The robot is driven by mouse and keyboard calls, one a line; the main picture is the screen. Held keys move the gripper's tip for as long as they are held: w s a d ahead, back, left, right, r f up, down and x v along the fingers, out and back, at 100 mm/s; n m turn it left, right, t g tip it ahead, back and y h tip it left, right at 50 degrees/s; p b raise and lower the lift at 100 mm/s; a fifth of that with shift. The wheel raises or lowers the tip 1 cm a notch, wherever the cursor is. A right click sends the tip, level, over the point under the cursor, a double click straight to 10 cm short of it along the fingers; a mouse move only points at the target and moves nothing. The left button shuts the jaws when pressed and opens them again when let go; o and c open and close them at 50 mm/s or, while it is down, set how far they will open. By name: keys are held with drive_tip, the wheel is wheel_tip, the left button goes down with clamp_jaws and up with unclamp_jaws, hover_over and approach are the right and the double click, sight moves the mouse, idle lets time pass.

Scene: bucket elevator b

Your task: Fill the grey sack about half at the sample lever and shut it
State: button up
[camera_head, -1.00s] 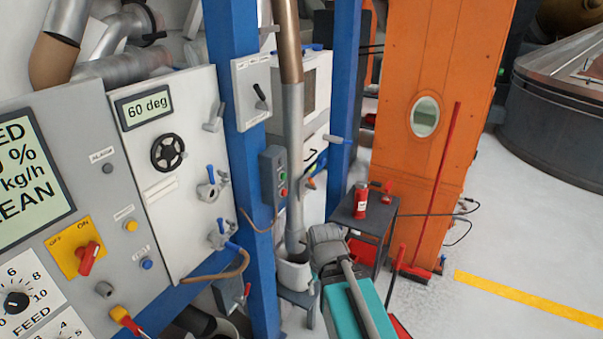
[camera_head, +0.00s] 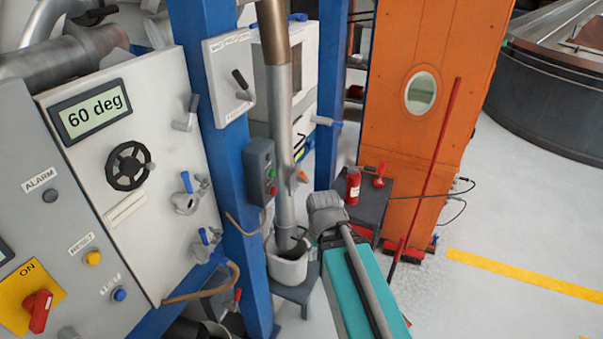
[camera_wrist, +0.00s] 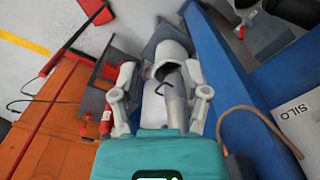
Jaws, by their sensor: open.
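My gripper (camera_head: 325,212) is open and empty in the head view, in front of the grey downpipe and the small table. In the wrist view my two fingers (camera_wrist: 158,98) are spread wide, with the pipe between and beyond them. A pale grey-white bucket-like container (camera_head: 287,266) stands under the downpipe (camera_head: 284,155); its dark mouth also shows in the wrist view (camera_wrist: 171,50). I cannot make out a grey sack. Blue-handled levers (camera_head: 186,185) sit on the white panel, and a black-handled lever (camera_head: 241,84) is on a plate on the blue post; I cannot tell which is the sample lever.
A blue post (camera_head: 222,160) and the white "60 deg" panel (camera_head: 130,180) stand at left. A dark table (camera_head: 372,205) with a red bottle (camera_head: 353,186) stands behind my gripper, before the orange casing (camera_head: 410,130). Open floor lies at right.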

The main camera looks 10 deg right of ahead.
drive_tip(key=shift+r, duration=0.1)
wheel_tip(320, 180, up, 19)
drive_tip(key=m+p, duration=0.9)
drive_tip(key=p, duration=1)
hover_over(303, 174)
drive_tip(key=d, duration=0.1)
drive_tip(key=shift+w+d+t+y, duration=0.2)
drive_tip(key=shift+w+t+y, duration=0.2)
drive_tip(key=f+b, duration=0.9)
drive_tip(key=w+a+f+b, duration=0.1)
drive_tip(key=f+b, duration=0.3)
drive_tip(key=shift+f+b, duration=0.3)
drive_tip(key=shift+f, duration=0.05)
clamp_jaws()
